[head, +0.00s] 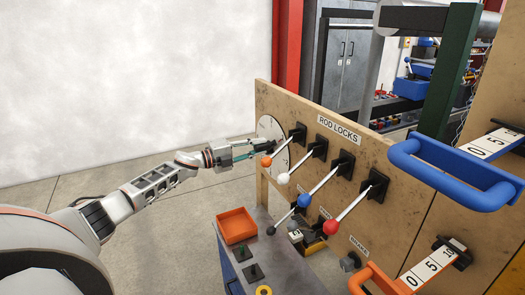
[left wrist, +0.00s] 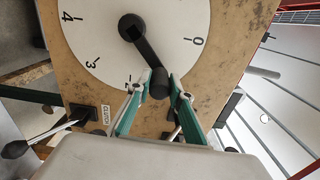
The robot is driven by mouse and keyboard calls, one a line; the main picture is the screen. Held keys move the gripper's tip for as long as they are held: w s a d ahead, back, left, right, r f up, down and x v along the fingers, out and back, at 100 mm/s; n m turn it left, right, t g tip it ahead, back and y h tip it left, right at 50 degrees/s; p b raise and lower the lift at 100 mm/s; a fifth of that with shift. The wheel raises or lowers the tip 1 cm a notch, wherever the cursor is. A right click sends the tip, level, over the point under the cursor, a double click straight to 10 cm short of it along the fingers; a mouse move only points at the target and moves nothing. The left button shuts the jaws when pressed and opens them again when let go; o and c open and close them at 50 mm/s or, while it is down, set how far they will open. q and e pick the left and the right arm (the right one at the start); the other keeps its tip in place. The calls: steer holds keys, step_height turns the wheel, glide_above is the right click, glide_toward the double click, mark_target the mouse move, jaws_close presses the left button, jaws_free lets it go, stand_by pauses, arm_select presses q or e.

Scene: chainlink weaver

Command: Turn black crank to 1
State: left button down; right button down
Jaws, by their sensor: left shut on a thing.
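The black crank (left wrist: 146,48) is mounted at the middle of a round white dial (left wrist: 170,22) on a wooden panel. The dial shows 4, 3 and 0; another mark near my fingertip is partly covered. The crank arm slants down and right in the left wrist view, between the 3 and the 0, and its dark handle (left wrist: 159,85) lies between my fingertips. No 1 is readable; the handle and fingers cover that part of the rim. My left gripper (left wrist: 160,84) is shut on the handle. In the head view the left gripper (head: 250,147) reaches the dial (head: 268,130).
Right of the dial, ROD LOCKS levers with orange, white, blue and red knobs (head: 331,227) stick out close to my left gripper. Below are an orange bin (head: 236,225) and a control console (head: 280,262). A blue handle (head: 455,172) juts out at right. Floor at left is clear.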

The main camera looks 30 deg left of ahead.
arm_select(q)
steer(key=shift+w+a+r, duration=0.1)
steer(key=shift+a+r, duration=0.05)
steer(key=shift+r, duration=0.2)
steer(key=c, duration=2.1)
jaws_free()
steer(key=shift+o, duration=1.4)
steer(key=shift+f, duration=0.15)
steer(key=v, duration=1.2)
steer(key=shift+f, duration=0.1)
